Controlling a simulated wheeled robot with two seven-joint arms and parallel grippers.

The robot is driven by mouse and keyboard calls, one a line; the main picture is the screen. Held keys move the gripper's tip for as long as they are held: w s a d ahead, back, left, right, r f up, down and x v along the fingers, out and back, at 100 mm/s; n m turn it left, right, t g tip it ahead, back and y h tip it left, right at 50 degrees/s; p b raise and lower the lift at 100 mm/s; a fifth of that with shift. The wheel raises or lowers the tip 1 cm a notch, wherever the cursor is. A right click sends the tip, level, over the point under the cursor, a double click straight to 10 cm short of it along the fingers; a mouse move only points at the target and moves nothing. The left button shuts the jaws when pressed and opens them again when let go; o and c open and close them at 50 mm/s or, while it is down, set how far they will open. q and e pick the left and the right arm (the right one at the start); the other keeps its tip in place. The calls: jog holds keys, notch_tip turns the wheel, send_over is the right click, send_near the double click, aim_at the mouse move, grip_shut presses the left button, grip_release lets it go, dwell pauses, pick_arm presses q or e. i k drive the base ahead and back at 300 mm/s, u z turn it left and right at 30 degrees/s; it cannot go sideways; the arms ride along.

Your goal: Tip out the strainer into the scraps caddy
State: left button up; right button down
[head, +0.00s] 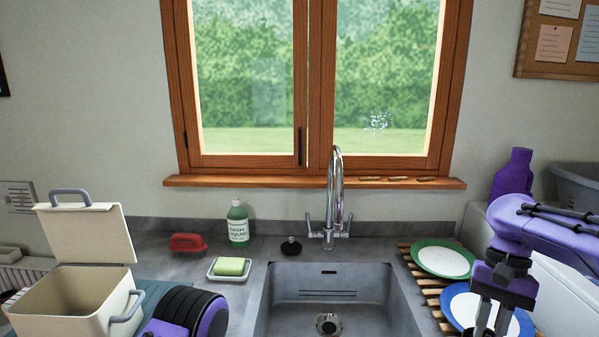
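The scraps caddy (75,305) is a cream box at the lower left, with its lid (85,235) raised and a grey handle on its front side. A round metal strainer (327,324) sits at the drain in the bottom of the grey sink; I cannot see whether it holds scraps. My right gripper (491,326) points down over the blue-rimmed plate, to the right of the sink. Its two fingers are apart with nothing seen between them, and their tips are near the bottom picture edge. A purple and black link of my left arm shows beside the caddy; the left gripper is out of view.
The chrome tap (336,205) rises behind the sink (404,312). A black plug (291,246), soap dish (229,276), green bottle (238,224) and red brush (187,243) stand left of it. A wooden rack (429,283) holds green-rimmed (443,260) and blue-rimmed (462,308) plates.

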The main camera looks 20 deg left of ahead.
aim_at(77, 301)
jog(key=z, duration=1.7)
jog(key=k, duration=1.65)
jog(key=u, duration=2.75)
